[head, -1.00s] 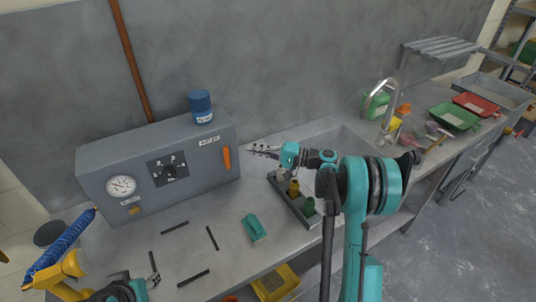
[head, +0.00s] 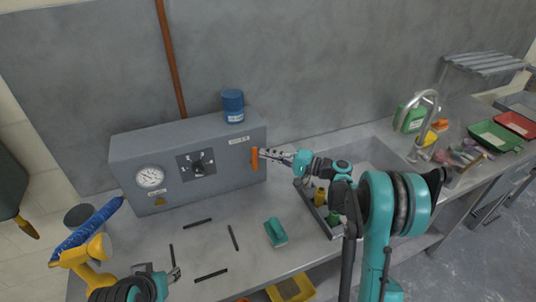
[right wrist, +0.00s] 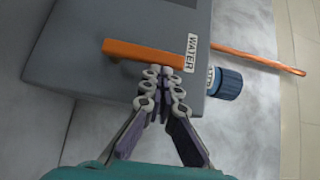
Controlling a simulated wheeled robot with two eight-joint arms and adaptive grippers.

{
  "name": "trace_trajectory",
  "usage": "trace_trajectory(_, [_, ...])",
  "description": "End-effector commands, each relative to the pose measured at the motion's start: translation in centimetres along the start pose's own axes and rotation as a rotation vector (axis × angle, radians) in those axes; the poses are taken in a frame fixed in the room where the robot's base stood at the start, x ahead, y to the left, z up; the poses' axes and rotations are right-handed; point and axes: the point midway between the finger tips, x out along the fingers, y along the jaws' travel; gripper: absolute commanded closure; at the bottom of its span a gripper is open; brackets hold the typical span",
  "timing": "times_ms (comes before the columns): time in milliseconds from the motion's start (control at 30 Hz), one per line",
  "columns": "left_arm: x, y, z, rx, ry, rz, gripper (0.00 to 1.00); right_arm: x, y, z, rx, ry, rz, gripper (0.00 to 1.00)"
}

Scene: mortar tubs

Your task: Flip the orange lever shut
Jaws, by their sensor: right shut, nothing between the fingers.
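The orange lever (head: 254,160) is on the right end of the front of a grey box (head: 222,178), below a WATER label. In the head view it stands roughly upright. In the right wrist view the lever (right wrist: 140,53) lies across the upper middle, beside the WATER label (right wrist: 191,52). My right gripper (head: 266,154) is shut and empty, its fingertips right at the lever; I cannot tell whether they touch it. In the right wrist view its fingertips (right wrist: 159,72) are together just below the lever. My left gripper (head: 174,273) is low at the left, its fingers too small to read.
A tray of bottles (head: 318,212) stands under my right arm.

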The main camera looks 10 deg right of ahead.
Motion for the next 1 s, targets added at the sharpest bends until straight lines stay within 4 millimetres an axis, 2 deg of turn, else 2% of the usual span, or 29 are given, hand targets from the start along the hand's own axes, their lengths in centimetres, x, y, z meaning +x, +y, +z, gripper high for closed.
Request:
trace_trajectory(667, [-1.3,0.0,-0.9,0.0,0.0,0.0,0.57,0.7,-0.7,0.7,-0.097,-0.002,0.098,1.0])
trace_trajectory(1000, [-3.4,0.0,-2.4,0.0,0.0,0.0,0.57,2.0,-1.6,2.1,-0.272,-0.004,0.273,1.0])
